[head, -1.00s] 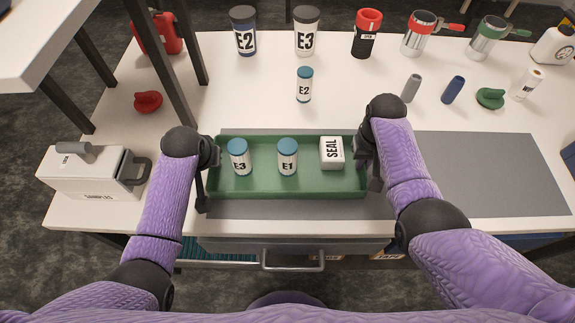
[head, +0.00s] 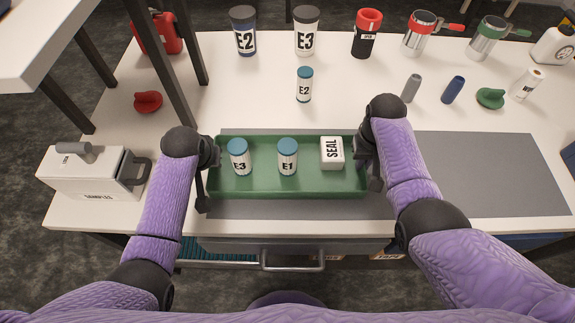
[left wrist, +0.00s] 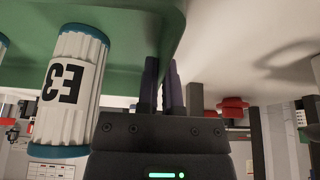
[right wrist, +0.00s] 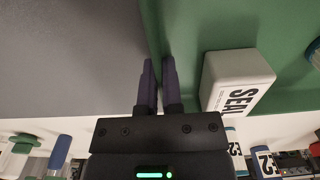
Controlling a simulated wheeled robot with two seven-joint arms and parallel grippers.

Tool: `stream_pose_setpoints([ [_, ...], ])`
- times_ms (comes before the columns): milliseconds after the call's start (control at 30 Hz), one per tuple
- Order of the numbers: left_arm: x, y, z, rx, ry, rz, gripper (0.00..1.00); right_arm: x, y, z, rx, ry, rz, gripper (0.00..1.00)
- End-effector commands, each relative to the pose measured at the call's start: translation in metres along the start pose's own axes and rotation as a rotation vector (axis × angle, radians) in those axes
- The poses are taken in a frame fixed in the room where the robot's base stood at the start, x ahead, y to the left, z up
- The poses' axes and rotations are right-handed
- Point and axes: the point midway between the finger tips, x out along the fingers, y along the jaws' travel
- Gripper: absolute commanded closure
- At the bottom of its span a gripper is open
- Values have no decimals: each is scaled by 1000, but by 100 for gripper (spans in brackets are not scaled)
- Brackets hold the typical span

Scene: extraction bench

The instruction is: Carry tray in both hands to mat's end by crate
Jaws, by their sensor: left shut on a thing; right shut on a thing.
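The green tray (head: 318,186) is at the left part of the grey mat (head: 490,175), with mat showing in front of it and to its right. In it stand two white bottles with blue caps, E3 (head: 239,158) and E1 (head: 287,158), and a white SEAL box (head: 331,153). My left gripper (head: 207,172) is shut on the tray's left wall; its fingers (left wrist: 162,85) show beside bottle E3 in the left wrist view. My right gripper (head: 370,168) is shut on the right wall, its fingers (right wrist: 160,85) near the SEAL box. I cannot tell whether the tray touches the mat.
A white lidded box (head: 90,175) stands left of the tray. A dark blue thing (head: 569,156), perhaps the crate, is cut off at the right edge. Bottle E2 (head: 304,86) stands behind the tray; several containers line the back. The mat's right part is clear.

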Motion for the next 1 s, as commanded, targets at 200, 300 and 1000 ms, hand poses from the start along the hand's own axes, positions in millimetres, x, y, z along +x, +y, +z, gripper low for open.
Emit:
stream_pose_setpoints([
  [200, 0, 0, 0, 0, 0, 0, 100, 0, 0, 0, 0, 1, 0, 100],
  [300, -1, 0, -1, 0, 2, 0, 100, -1, 0, 0, 0, 1, 0, 100],
  [1000, -52, 0, -25, 0, 20, 0, 100, -58, 0, -3, 0, 20, 0, 100],
])
